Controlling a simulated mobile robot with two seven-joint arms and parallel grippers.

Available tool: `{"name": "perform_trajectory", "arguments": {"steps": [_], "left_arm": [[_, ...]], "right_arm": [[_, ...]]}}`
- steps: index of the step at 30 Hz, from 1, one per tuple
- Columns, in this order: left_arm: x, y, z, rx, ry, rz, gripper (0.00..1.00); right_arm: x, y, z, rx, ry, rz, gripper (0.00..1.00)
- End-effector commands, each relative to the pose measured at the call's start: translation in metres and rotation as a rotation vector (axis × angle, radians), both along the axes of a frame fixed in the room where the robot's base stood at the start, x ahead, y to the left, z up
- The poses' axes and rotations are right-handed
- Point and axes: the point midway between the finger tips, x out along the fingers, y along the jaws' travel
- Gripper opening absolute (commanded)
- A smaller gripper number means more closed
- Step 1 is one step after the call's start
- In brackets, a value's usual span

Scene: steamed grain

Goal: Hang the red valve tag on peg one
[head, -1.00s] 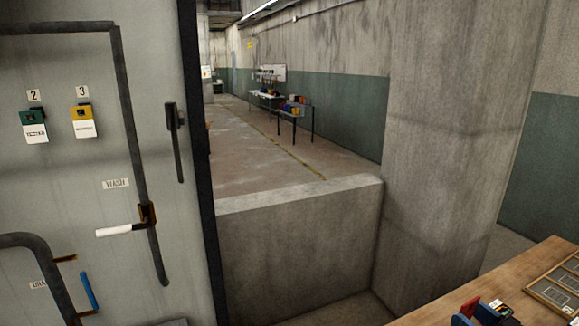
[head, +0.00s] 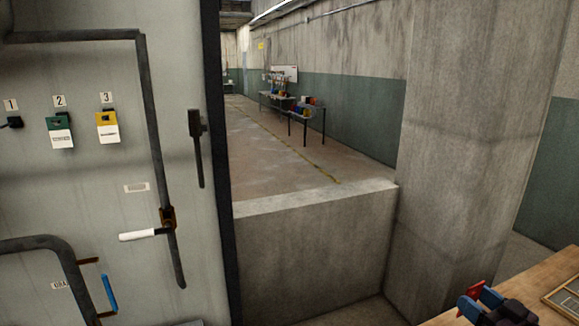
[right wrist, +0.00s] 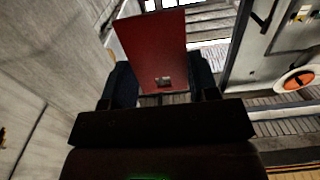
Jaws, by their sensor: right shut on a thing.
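The red valve tag (right wrist: 152,48) is held between the fingers of my right gripper (right wrist: 160,88) in the right wrist view. In the head view the tag (head: 477,287) is a small red shape at the tip of my right gripper (head: 474,298), low on the right above the table. Peg one (head: 15,122) is a dark stub under the label 1 on the grey panel at the far left, with nothing hanging on it. The gripper is far to the right of the peg. My left gripper is not in view.
A green-topped tag (head: 60,133) hangs under label 2 and a yellow-topped tag (head: 107,127) under label 3. A white-handled lever (head: 143,234), a blue handle (head: 109,293) and dark pipes stand out from the panel. A wooden table (head: 522,290) is at lower right.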

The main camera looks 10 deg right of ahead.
Motion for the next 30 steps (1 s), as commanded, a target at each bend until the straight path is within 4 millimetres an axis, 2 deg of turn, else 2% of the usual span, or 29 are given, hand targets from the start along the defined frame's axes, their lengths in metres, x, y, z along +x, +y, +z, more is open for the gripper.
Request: {"name": "perform_trajectory", "arguments": {"steps": [6,14,23,30], "left_arm": [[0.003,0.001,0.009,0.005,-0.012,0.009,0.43],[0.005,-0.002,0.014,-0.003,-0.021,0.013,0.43],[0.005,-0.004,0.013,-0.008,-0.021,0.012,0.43],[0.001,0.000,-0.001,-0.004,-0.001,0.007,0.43]], "right_arm": [[0.001,-0.017,-0.001,-0.002,-0.001,-0.008,0.23],[0.002,-0.022,-0.001,0.000,0.000,-0.010,0.23],[0.001,-0.019,-0.001,0.000,-0.001,-0.008,0.23],[0.000,0.001,-0.001,0.002,-0.001,0.002,0.23]]}}
